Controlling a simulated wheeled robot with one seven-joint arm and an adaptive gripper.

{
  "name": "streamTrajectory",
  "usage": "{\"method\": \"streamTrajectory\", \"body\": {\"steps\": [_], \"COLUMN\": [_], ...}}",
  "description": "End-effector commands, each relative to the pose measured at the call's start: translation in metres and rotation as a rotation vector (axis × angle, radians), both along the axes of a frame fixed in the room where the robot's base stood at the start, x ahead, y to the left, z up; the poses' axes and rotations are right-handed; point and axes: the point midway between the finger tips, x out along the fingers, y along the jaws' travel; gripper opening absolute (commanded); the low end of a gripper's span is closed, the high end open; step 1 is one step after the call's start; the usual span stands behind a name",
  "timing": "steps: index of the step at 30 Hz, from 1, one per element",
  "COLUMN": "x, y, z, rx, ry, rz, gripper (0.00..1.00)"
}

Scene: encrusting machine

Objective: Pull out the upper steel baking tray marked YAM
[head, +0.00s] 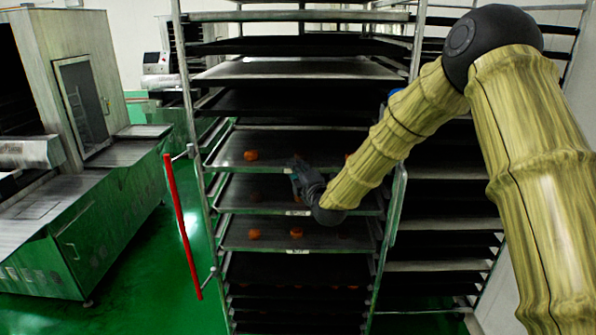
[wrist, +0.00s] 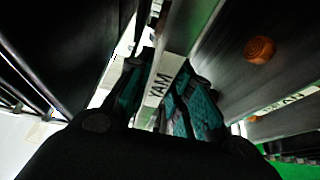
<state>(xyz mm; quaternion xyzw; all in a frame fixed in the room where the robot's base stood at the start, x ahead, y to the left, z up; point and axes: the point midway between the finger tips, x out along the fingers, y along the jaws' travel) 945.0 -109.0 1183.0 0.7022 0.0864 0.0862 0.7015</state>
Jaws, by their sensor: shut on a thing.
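The upper steel tray marked YAM (head: 226,160) is in the rack in the head view, with orange-brown pieces (head: 250,155) on it. My gripper (head: 296,168) is at the middle of its front edge and hides its label there. In the wrist view, the YAM label (wrist: 158,88) on the tray's front lip shows between the teal pads of my gripper (wrist: 160,95). The fingers are shut on this lip. The tray appears level in the rack.
Another labelled tray (head: 240,198) is just below, and a third (head: 245,238) under that. A red upright bar (head: 182,225) stands left of the rack (head: 194,130). Green floor (head: 150,270) is open at the left.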

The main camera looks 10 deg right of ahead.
Motion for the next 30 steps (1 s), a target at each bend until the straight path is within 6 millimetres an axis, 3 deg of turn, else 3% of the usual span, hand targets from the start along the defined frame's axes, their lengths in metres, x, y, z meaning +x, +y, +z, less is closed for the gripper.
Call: {"method": "streamTrajectory", "body": {"steps": [12, 18, 24, 30], "x": [-0.084, -0.115, -0.133, -0.138], "y": [0.013, 0.017, 0.02, 0.02], "z": [-0.004, -0.003, -0.002, -0.001], "rx": [-0.006, -0.005, -0.003, -0.002], "ry": [0.0, 0.0, 0.0, 0.001], "rz": [0.002, 0.001, 0.0, 0.0], "gripper": [0.0, 0.0, 0.0, 0.0]}}
